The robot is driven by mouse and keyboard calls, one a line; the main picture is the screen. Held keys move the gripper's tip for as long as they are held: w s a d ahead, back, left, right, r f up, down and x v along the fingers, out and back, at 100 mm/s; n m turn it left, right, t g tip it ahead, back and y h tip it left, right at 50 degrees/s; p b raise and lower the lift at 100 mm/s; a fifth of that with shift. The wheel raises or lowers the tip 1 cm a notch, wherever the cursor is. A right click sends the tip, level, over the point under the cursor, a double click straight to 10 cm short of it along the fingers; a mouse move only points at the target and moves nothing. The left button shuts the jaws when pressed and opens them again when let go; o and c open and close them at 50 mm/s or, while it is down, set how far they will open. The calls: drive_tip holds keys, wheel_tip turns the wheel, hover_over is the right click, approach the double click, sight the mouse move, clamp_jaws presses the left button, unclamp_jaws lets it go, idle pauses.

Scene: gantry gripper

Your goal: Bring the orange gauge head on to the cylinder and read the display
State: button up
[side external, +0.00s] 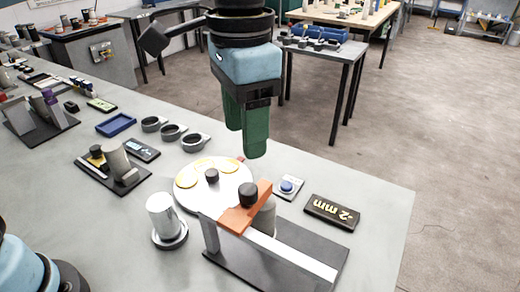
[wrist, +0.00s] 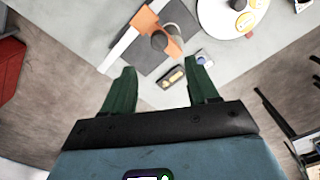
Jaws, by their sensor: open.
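The orange gauge head (side external: 238,219), topped by a black knob (side external: 248,193), sits on a pale rail (side external: 290,255). It also shows in the wrist view (wrist: 145,20). A grey cylinder (side external: 267,220) stands upright beside it, partly hidden by the head; I cannot tell whether they touch. The black display (side external: 332,211) with yellow characters, seemingly "2 mm", lies right of the cylinder. It also shows in the wrist view (wrist: 171,77). My gripper (side external: 245,142) is open and empty, green fingers pointing down, above and behind the gauge. Its parted fingers show in the wrist view (wrist: 162,72).
A white round plate (side external: 224,190) with gold discs lies left of the gauge. A silver cylinder (side external: 162,213) stands on a dark ring. A small pad with a blue button (side external: 288,186) lies near the display. The table's right front corner is clear.

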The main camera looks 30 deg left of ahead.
drive_tip(key=shift+r, duration=0.85)
drive_tip(key=a+f+n+t, duration=0.3)
drive_tip(key=a+f, duration=0.4)
drive_tip(key=a, duration=0.4)
drive_tip(key=s+a+f+n+t, duration=0.1)
drive_tip(key=a+f+n+t, duration=0.2)
drive_tip(key=a+f, duration=0.4)
drive_tip(key=a+t, duration=0.1)
drive_tip(key=a, duration=0.3)
drive_tip(key=shift+s+a+f+n, duration=0.25)
drive_tip(key=shift+s+a+n, duration=0.05)
drive_tip(key=shift+a+n, duration=0.1)
